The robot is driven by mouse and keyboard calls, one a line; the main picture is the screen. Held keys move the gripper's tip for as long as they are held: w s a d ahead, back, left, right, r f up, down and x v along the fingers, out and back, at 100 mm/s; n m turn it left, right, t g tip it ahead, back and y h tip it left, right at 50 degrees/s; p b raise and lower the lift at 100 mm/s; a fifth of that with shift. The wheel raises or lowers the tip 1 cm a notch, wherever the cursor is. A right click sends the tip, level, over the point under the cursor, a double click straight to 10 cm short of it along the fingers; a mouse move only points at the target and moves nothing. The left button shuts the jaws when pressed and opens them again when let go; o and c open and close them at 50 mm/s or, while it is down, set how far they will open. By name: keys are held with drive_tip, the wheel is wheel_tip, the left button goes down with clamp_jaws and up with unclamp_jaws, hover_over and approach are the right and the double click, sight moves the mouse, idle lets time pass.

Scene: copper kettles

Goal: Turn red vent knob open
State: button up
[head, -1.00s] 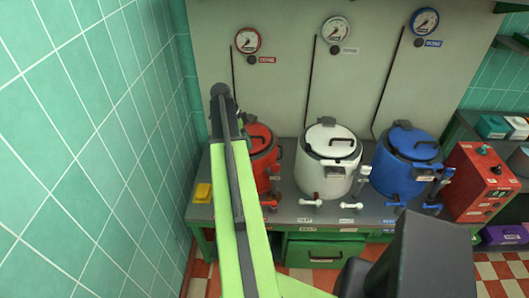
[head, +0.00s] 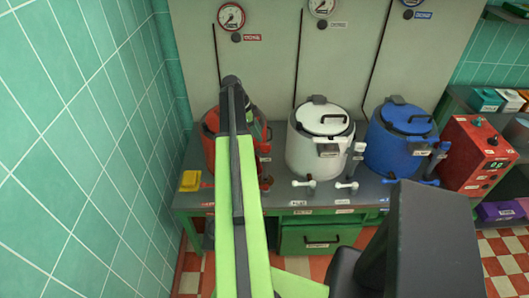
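The red kettle (head: 211,150) stands at the left of the bench, largely hidden behind my raised green arm. Above it on the wall panel are a red-rimmed gauge (head: 231,16) and a small dark knob (head: 236,38) beside a red label (head: 252,38). The label's text is too small to read, so I cannot tell whether this is the vent knob. Red fittings (head: 265,183) show at the kettle's front right. My gripper (head: 232,84) is at the arm's far end, in front of the kettle's top in the picture. Its fingers cannot be made out.
A white kettle (head: 319,150) and a blue kettle (head: 391,150) stand to the right, with taps in front. A red control box (head: 478,155) is beyond them. A yellow block (head: 190,181) lies at the bench's left end. The tiled wall (head: 80,150) is close on the left.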

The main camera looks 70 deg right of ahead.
sight(265, 144)
drive_tip(key=b+x, duration=0.4)
drive_tip(key=x, duration=0.2)
drive_tip(key=shift+w+f, duration=0.1)
drive_tip(key=shift+f, duration=0.2)
drive_tip(key=shift+r, duration=0.1)
clamp_jaws()
